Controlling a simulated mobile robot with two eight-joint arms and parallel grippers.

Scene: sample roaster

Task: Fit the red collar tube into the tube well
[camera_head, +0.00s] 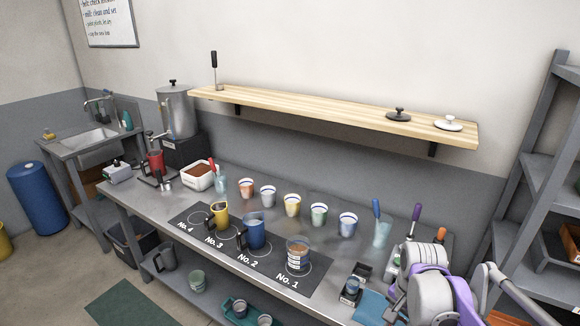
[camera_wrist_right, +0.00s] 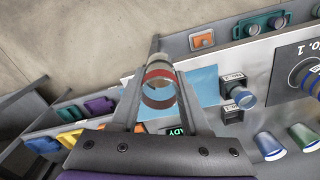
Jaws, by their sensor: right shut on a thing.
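My right gripper (camera_wrist_right: 158,92) is shut on a clear tube with a red collar (camera_wrist_right: 159,73) in the right wrist view. The tube points away from the wrist, over a blue cloth (camera_wrist_right: 203,84). Small dark labelled blocks stand beside the cloth. One block (camera_wrist_right: 232,116) is lower in the picture, and a blue-collared clear tube (camera_wrist_right: 243,97) is at another. These blocks (camera_head: 361,273) also show in the head view, left of my right arm. I cannot tell which opening is the tube well. My left gripper is not in view.
A dark mat (camera_head: 222,247) carries a yellow mug (camera_head: 219,213), a blue mug (camera_head: 253,232) and a glass cup (camera_head: 298,255). Several striped cups (camera_head: 319,214) stand behind it. A glass with a blue-handled tool (camera_head: 382,234) is near my right arm. A wooden shelf (camera_head: 320,104) hangs above.

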